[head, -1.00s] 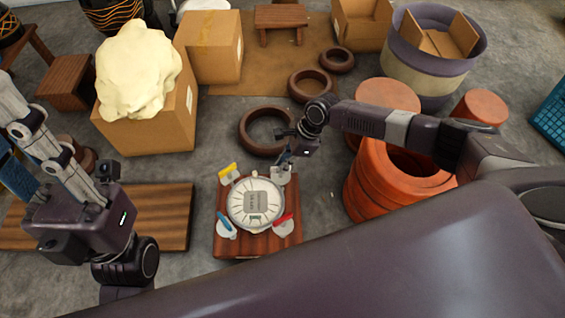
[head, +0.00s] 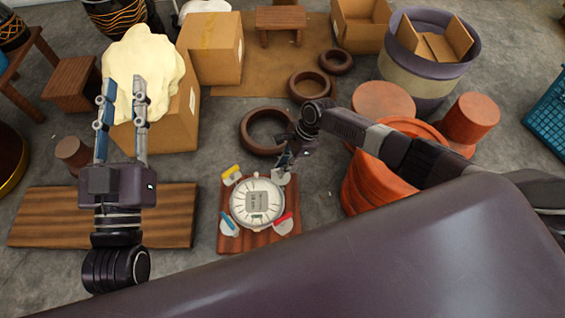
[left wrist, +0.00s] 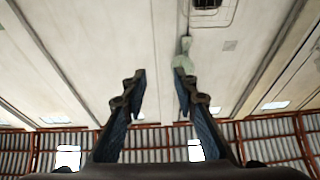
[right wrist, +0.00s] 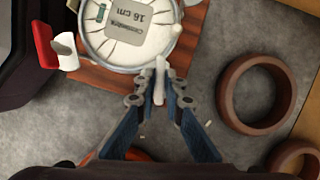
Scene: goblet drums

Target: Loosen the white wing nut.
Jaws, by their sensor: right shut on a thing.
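A round drum head (head: 247,217) with a grey label lies on a red-brown wooden board (head: 228,244), with coloured fittings around its edge. The white wing nut (right wrist: 160,68) stands at the drum's edge, on the board's far right corner in the head view. My right gripper (right wrist: 159,98) is shut on it, and the fingers hide part of it. In the head view my right gripper (head: 281,166) reaches down over that corner. My left gripper (head: 124,86) is open and empty, raised at the left, away from the drum. The left wrist view shows its fingers (left wrist: 160,80) apart.
Yellow (head: 231,172), blue (head: 228,220) and red (head: 283,218) wing pieces sit at the drum's other corners. Wooden rings (head: 250,148) lie beyond the board. Orange clay drums (head: 365,185) stand right. A plank (head: 60,230) lies left; boxes stand behind.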

